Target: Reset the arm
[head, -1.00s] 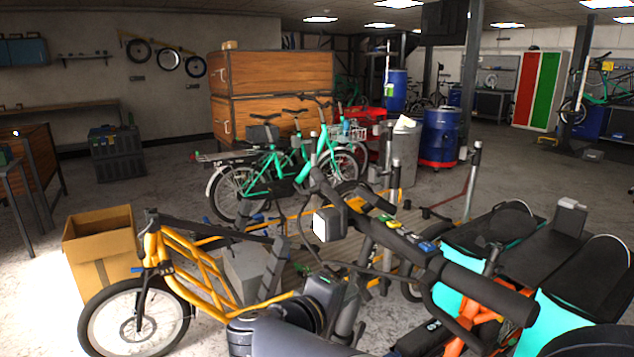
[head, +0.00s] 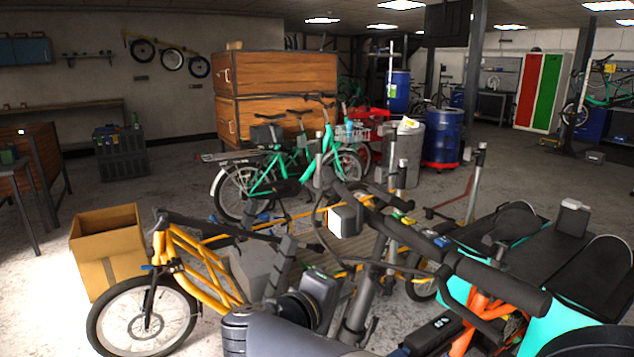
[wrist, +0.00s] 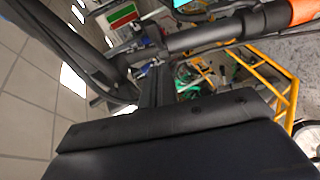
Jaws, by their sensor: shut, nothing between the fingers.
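My gripper (wrist: 156,88) shows in the wrist view as dark fingers closed together, past the wide black body at the bottom. It is empty. Black tube, like a bike handlebar, crosses just beyond the fingers; I cannot tell whether they touch. My dark arm (head: 285,335) shows at the bottom of the head view, among the cargo bikes. I cannot make out the fingertips clearly there.
An orange cargo bike's black handlebar (head: 500,285) fills the right foreground. A yellow cargo bike (head: 185,262) stands at left, beside a cardboard box (head: 110,265). Green bikes (head: 270,175) stand before wooden crates (head: 285,75).

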